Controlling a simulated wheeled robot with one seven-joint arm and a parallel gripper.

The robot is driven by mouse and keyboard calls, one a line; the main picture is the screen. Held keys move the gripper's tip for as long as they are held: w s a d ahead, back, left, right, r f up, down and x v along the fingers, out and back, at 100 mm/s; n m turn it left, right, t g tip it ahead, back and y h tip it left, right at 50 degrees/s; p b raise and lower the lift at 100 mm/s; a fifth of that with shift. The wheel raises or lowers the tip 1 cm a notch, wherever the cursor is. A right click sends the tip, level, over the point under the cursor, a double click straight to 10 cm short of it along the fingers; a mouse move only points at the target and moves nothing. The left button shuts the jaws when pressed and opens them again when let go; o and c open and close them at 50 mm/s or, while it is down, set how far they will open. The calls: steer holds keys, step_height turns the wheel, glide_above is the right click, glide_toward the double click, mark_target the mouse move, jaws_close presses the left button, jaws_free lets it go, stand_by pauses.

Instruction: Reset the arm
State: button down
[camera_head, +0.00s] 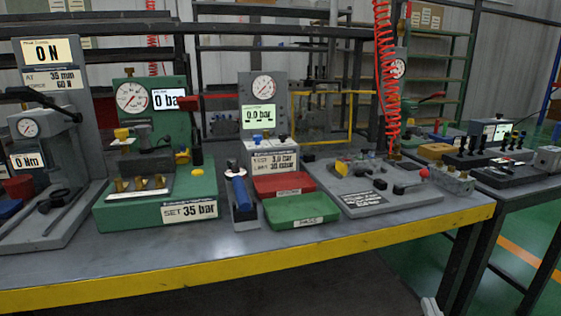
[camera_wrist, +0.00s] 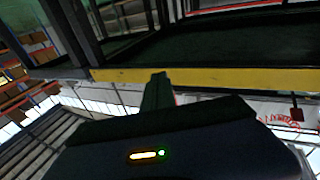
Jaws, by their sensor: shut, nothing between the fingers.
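My gripper (camera_wrist: 159,84) shows in the wrist view as a dark body with its narrow fingers together, shut and empty. Its tips show against the yellow edge (camera_wrist: 215,77) of a bench, apparently without holding anything. I cannot tell the distance to that edge. In the head view the gripper cannot be made out; a small pale part at the bottom right is too little to identify. The workbench (camera_head: 340,245) with the yellow front edge stands ahead in the head view.
On the bench stand a grey press (camera_head: 50,150), a green test stand (camera_head: 150,215) marked 35 bar, a grey gauge unit (camera_head: 262,105), red (camera_head: 283,184) and green (camera_head: 302,211) trays, and a grey valve plate (camera_head: 370,195). A red coiled hose (camera_head: 386,80) hangs above. A second bench (camera_head: 510,185) is at right.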

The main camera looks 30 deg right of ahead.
steer(key=s+a+f+n+y, duration=0.2)
steer(key=s+a+y, duration=0.2)
steer(key=s+a, duration=0.4)
steer(key=s+a+f+n+g+y, duration=0.1)
steer(key=s+a+n+y, duration=0.3)
steer(key=a, duration=0.7)
steer(key=s+a+f+n+y, duration=0.1)
steer(key=s+a+f+y, duration=0.15)
steer(key=s+a, duration=0.6)
step_height(320, 180, up, 26)
steer(key=w+p, duration=0.1)
steer(key=p, duration=2.4)
steer(key=shift+a, duration=0.2)
steer(key=c, duration=2.2)
jaws_free()
steer(key=shift+y, duration=0.25)
